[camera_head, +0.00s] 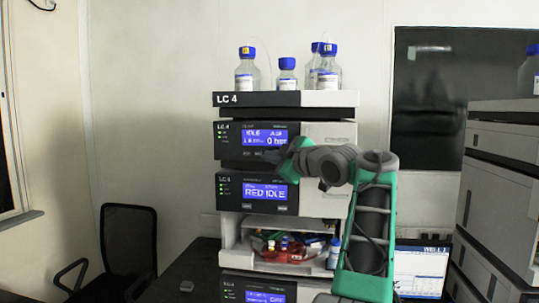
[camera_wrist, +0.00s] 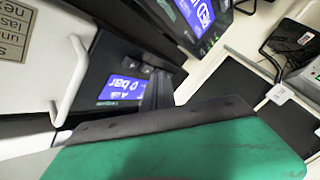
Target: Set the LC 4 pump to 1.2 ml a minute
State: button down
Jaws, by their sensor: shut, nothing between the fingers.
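The LC 4 stack (camera_head: 235,99) stands in the middle of the head view. Its upper module, the pump (camera_head: 230,150), has a blue display (camera_head: 265,136) reading IDLE and 0 bar; the small flow text is not legible. My gripper (camera_head: 272,156) is at the pump's lower front edge, just below the display. In the wrist view, the pump display (camera_wrist: 126,88) shows 0 bar upside down, with small dark buttons (camera_wrist: 134,67) beside it. My gripper fingers (camera_wrist: 158,88) are shut and empty, close to those buttons. I cannot tell whether the tips touch the panel.
Capped bottles (camera_head: 245,70) stand on the stack top. Below the pump is a module (camera_head: 232,200) reading RED IDLE, then an open bay with vials (camera_head: 285,250). A black chair (camera_head: 130,245) is at left, a laptop (camera_head: 420,270) and another stack (camera_head: 500,180) at right.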

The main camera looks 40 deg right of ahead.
jog(key=shift+w+d, duration=0.15)
jog(key=shift+w+d+p, duration=0.25)
jog(key=shift+d+p, duration=0.1)
jog(key=shift+p, duration=0.05)
dwell(0.6)
jog(key=shift+a, duration=0.1)
jog(key=shift+s+a+b, duration=0.5)
jog(key=shift+a+b, duration=0.05)
jog(key=shift+b, duration=0.2)
jog(key=s+a+b, duration=0.1)
jog(key=a, duration=0.1)
jog(key=s+a+b, duration=0.2)
jog(key=shift+b, duration=0.3)
